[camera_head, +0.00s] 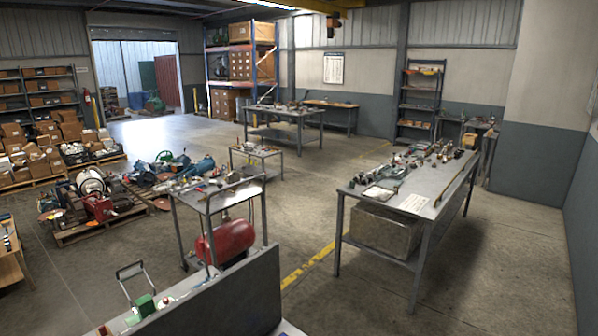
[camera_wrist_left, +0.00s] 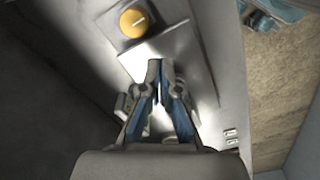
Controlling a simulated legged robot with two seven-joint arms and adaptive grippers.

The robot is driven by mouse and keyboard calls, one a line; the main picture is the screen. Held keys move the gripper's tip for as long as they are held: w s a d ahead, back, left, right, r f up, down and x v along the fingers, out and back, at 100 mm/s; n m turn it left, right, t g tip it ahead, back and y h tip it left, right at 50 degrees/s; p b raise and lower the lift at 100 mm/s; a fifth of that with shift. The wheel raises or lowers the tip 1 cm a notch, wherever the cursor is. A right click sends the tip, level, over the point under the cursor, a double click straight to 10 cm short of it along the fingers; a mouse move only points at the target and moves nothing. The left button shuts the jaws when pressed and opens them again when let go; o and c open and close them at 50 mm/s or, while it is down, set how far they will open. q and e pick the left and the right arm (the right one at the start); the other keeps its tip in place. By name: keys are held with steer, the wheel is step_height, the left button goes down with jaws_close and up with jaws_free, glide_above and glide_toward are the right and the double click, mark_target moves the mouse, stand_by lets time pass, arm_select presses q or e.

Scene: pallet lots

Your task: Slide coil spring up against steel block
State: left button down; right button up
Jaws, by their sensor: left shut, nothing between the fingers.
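My left gripper (camera_wrist_left: 160,68) shows in the left wrist view, with its two fingertips together and nothing between them. It is over a light grey metal surface (camera_wrist_left: 205,70). A round orange-yellow piece (camera_wrist_left: 134,22) with a pale mark lies just beyond the fingertips, apart from them. A small greenish-white item is partly hidden beside and behind the fingers. I cannot make out the coil spring or the steel block in either view. My right gripper is not in view.
In the head view, a dark upright panel (camera_head: 225,305) hides much of the nearest bench. A metal trolley (camera_head: 222,200) stands beyond it, with a red tank (camera_head: 227,241) below. A long workbench (camera_head: 443,180) with many small parts stands at right. Open floor (camera_head: 505,265) lies beside it.

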arm_select(q)
steer(key=shift+f+b, duration=0.75)
steer(key=shift+f, duration=0.05)
stand_by(0.4)
steer(key=shift+s+a, duration=0.55)
steer(key=shift+s, duration=0.1)
stand_by(1.1)
steer(key=shift+w+d, duration=0.15)
steer(key=shift+w+d, duration=0.25)
steer(key=shift+w, duration=0.1)
steer(key=shift+r, duration=0.15)
step_height(320, 180, up, 8)
steer(key=p, duration=0.4)
stand_by(0.5)
